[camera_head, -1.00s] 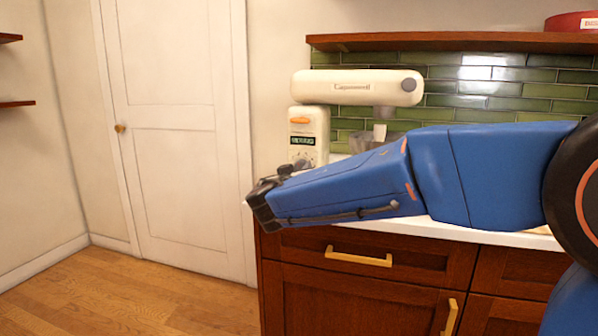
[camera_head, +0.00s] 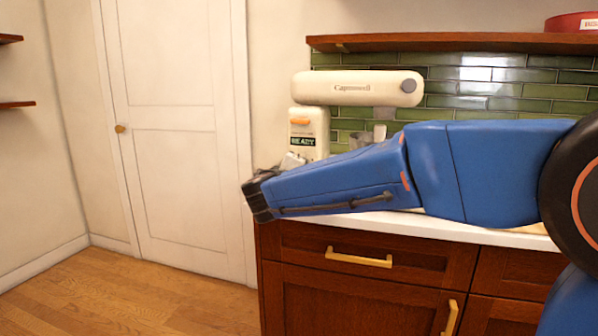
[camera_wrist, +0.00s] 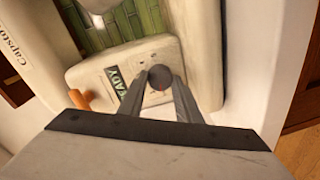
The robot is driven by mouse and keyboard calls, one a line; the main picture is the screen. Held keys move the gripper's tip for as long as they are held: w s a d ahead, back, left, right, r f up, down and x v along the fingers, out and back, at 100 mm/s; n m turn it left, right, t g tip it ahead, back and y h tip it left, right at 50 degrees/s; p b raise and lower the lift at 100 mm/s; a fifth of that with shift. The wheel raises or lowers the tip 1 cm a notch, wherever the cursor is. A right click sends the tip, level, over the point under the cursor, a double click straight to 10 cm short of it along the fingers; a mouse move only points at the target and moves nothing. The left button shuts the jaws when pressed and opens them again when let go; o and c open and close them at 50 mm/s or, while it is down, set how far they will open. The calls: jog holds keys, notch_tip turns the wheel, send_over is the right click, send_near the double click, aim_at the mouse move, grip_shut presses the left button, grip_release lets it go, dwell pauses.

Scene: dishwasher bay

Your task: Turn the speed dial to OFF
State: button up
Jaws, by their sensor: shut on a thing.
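The cream stand mixer (camera_head: 358,88) stands on the counter with its head pointing right. Its small display (camera_head: 303,142) reads READY in the head view. In the wrist view, the round dark grey dial (camera_wrist: 160,75), with a small red mark, sits on the mixer's cream control face (camera_wrist: 98,72). My gripper (camera_wrist: 161,80) is shut on the dial, one finger on each side. The dial's lettering is too small to read. An orange lever (camera_wrist: 79,98) sits on the mixer's side. In the head view my arm hides the dial and the fingertips.
The white counter (camera_head: 490,238) runs right above dark wood drawers with brass handles (camera_head: 358,258). A wooden shelf (camera_head: 450,41) hangs above against green tiles. A metal bowl (camera_head: 361,139) is partly visible behind my arm. Open floor lies at left by the white door.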

jog(key=shift+n, duration=1.2)
jog(key=shift+o, duration=0.2)
jog(key=shift+c, duration=0.2)
jog(key=o, duration=1.1)
jog(key=shift+c, duration=0.2)
jog(key=v, duration=1.7)
jog(key=shift+a, duration=0.35)
jog(key=shift+s, duration=0.1)
